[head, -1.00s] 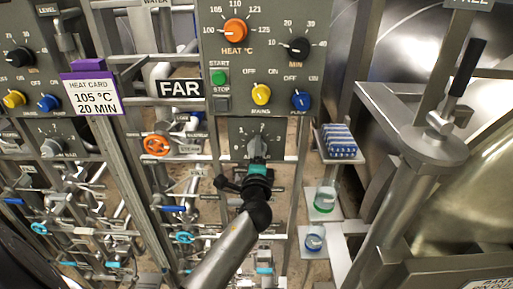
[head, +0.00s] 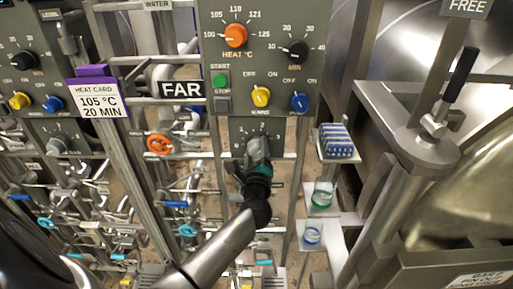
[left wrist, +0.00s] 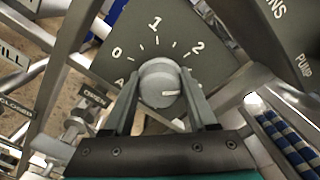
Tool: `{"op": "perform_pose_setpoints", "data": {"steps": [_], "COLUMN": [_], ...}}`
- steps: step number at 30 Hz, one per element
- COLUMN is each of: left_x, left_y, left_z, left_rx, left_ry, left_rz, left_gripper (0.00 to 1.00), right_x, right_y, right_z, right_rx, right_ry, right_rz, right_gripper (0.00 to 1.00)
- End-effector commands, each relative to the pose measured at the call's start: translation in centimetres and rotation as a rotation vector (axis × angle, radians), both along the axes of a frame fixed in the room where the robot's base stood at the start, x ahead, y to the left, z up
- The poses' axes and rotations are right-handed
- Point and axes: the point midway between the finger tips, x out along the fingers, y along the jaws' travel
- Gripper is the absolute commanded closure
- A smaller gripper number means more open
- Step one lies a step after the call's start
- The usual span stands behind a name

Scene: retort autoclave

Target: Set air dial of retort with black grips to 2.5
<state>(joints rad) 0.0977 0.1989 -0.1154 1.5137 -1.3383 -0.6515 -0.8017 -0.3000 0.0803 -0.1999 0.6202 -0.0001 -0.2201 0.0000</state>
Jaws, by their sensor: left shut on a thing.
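The grey air dial (left wrist: 158,78) sits on a dark panel (left wrist: 125,50) with the numbers 0, 1 and 2 around it in the left wrist view. Its white pointer line points right, clockwise past the 2; any higher number is hidden by a finger. My left gripper (left wrist: 163,84) is shut on the dial, one finger on each side. In the head view, my left gripper (head: 258,148) covers most of the dial below the main control panel (head: 270,75). A lever with a black grip (head: 463,72) stands at the right. My right gripper is not in view.
Above the air panel are yellow mains (head: 261,97) and blue pump (head: 299,102) knobs. An orange valve wheel (head: 159,144) and pipes lie to the left. A shelf with a blue-white stack (head: 337,140) is close on the right.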

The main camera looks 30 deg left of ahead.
Motion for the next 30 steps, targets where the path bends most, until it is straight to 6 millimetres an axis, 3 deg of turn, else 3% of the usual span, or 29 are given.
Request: {"op": "perform_pose_setpoints", "data": {"steps": [14, 15, 23, 30], "left_x": [0.05, 0.05, 0.03, -0.05], "left_y": [0.02, 0.02, 0.02, -0.02], "left_z": [0.14, 0.14, 0.07, 0.01], "left_rx": [0.014, 0.014, 0.013, 0.012], "left_ry": [0.005, 0.005, 0.006, 0.007], "left_rz": [0.0, 0.0, 0.0, 0.0], "left_gripper": [0.98, 0.4, 0.12, 0.12], "right_x": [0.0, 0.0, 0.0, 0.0], "right_y": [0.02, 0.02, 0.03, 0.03], "right_z": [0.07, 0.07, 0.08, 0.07], "right_rx": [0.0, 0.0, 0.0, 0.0], "right_ry": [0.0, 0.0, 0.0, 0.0], "right_rz": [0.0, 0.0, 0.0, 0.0], "right_gripper": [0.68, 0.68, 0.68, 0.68]}}
